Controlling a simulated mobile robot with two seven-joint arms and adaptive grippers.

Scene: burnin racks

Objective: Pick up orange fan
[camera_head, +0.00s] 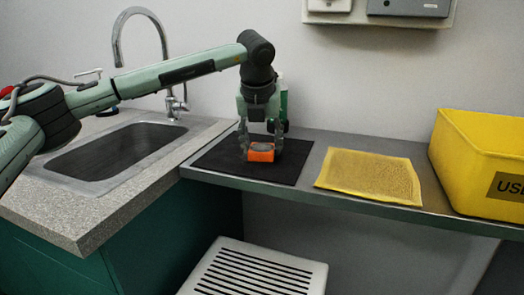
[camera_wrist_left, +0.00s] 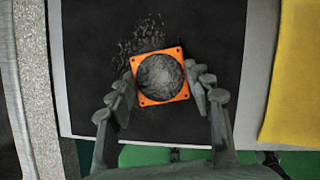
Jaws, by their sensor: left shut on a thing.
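The orange fan (camera_head: 262,152) is a small square orange frame with a round grey middle. It is at the black mat (camera_head: 217,163) on the metal shelf, and in the left wrist view the fan (camera_wrist_left: 160,76) is slightly turned over the dark mat (camera_wrist_left: 84,40). My left gripper (camera_head: 262,146) points down at the fan. In the left wrist view the fingers of my left gripper (camera_wrist_left: 162,92) are on both sides of the fan, closed against its edges. I cannot tell whether the fan is clear of the mat. My right gripper is not in view.
A yellow cloth (camera_head: 370,176) lies right of the mat. A yellow bin (camera_head: 480,150) stands at the shelf's right end. A sink (camera_head: 115,150) with a tall faucet (camera_head: 140,14) is at the left. A white slatted top (camera_head: 255,272) is below the shelf.

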